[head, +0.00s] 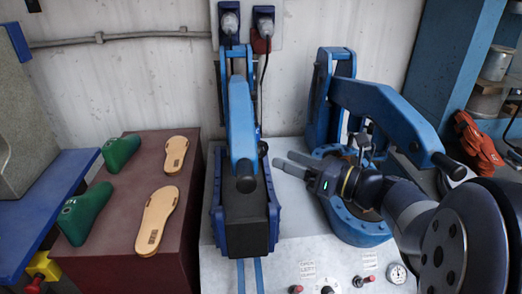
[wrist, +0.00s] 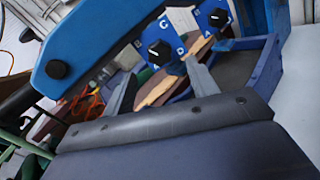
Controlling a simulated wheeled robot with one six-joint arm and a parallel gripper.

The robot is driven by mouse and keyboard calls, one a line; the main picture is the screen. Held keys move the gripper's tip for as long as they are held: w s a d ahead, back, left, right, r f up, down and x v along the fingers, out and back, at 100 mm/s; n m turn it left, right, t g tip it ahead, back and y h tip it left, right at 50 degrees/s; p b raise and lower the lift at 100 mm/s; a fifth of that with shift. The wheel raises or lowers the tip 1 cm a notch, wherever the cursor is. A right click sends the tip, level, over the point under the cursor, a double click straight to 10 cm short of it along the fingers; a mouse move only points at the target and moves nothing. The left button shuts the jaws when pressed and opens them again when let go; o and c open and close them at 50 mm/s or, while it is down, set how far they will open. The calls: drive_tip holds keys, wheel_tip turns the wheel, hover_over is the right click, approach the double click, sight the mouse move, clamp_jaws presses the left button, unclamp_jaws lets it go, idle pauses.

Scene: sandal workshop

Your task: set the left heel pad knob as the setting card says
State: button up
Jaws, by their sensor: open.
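My gripper (head: 282,160) is open and empty in the head view, between the left press (head: 241,130) and the right press (head: 375,105). In the wrist view its two fingers (wrist: 158,68) point at a black knob (wrist: 160,52) on a blue plate marked C and D. This knob appears between the fingertips, but I cannot tell how far off it is. A second black knob (wrist: 218,17) sits on a blue plate to the right, near the letter A. I cannot tell which is the left heel pad knob or read its pointer surely. No setting card is legible.
A blue arm with a black knob (wrist: 57,68) crosses the wrist view's upper left. The front panel carries buttons, labels and a gauge (head: 398,273). Two tan soles (head: 157,220) and two green lasts (head: 84,213) lie on the maroon block (head: 120,262) at left.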

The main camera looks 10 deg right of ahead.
sight(264, 152)
drive_tip(key=x, duration=0.8)
drive_tip(key=shift+c, duration=0.4)
drive_tip(key=c, duration=0.9)
